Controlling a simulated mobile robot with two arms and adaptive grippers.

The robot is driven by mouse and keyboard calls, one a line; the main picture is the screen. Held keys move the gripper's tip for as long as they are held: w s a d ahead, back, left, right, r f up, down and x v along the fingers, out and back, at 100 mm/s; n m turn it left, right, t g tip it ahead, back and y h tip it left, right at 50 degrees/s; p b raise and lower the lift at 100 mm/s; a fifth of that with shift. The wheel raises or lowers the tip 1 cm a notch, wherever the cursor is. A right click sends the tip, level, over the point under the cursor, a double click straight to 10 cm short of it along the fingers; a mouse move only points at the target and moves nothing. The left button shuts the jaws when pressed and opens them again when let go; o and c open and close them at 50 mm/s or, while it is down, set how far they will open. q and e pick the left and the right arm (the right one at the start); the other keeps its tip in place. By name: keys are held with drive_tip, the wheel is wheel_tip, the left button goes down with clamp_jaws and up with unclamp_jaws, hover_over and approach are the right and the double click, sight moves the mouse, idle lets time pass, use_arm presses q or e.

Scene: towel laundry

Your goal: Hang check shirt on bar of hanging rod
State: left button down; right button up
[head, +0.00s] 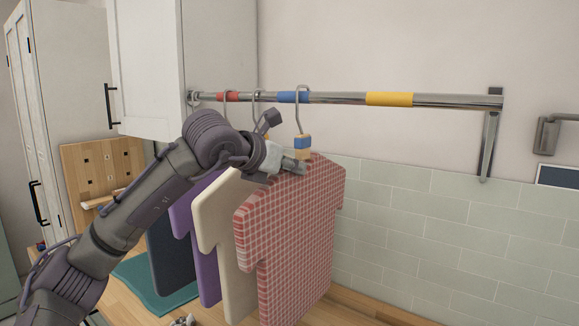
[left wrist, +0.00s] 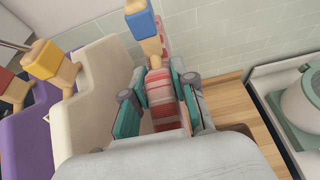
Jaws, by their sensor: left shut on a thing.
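The red-and-white check shirt (head: 295,235) hangs upright in front of the other garments in the head view. Its hanger has a blue block (head: 302,142) and a metal hook whose top is at the rod, near the right end of the blue band; whether the hook bears on the rod is unclear. The hanging rod (head: 440,101) is metal with red, blue and yellow bands. My left gripper (head: 294,166) is shut on the shirt's top, just below the hanger's block. The left wrist view shows check cloth (left wrist: 162,92) between the fingers. My right gripper is not in view.
A cream shirt (head: 222,225), a purple one (head: 184,212) and a dark blue one (head: 165,250) hang close on the left. The rod's wall bracket (head: 489,140) is at the right. The rod around the yellow band (head: 389,99) is free. A teal cloth (head: 150,285) lies below.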

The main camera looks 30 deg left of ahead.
use_arm(q)
drive_tip(key=c, duration=0.8)
unclamp_jaws()
drive_tip(key=shift+c, duration=0.2)
drive_tip(key=shift+s, duration=0.15)
drive_tip(key=v, duration=1.2)
drive_tip(key=shift+f, duration=0.1)
